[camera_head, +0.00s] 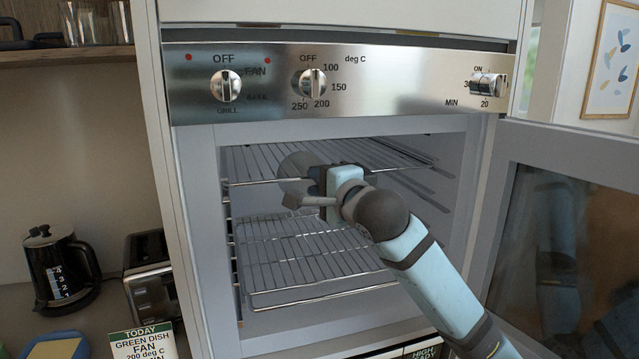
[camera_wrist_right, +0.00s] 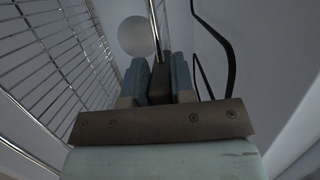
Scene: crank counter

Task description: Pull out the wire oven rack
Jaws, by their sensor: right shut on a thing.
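The oven is open and holds two wire racks. The upper wire rack (camera_head: 262,160) sits high in the cavity. The lower wire rack (camera_head: 300,262) sits below it. My right gripper (camera_head: 308,178) reaches into the oven mouth at the front edge of the upper rack. In the right wrist view, the gripper (camera_wrist_right: 160,70) is shut on that rack's front bar (camera_wrist_right: 154,25), with wires of a rack (camera_wrist_right: 60,70) to the left. My wrist and arm hide part of the upper rack in the head view. My left gripper is not in view.
The oven door (camera_head: 560,230) stands open on the right, close to my right arm. A control panel with knobs (camera_head: 313,83) is above the opening. A kettle (camera_head: 60,268), a toaster (camera_head: 150,290) and a card (camera_head: 143,342) stand at left. A pale round thing (camera_wrist_right: 136,36) shows inside the oven.

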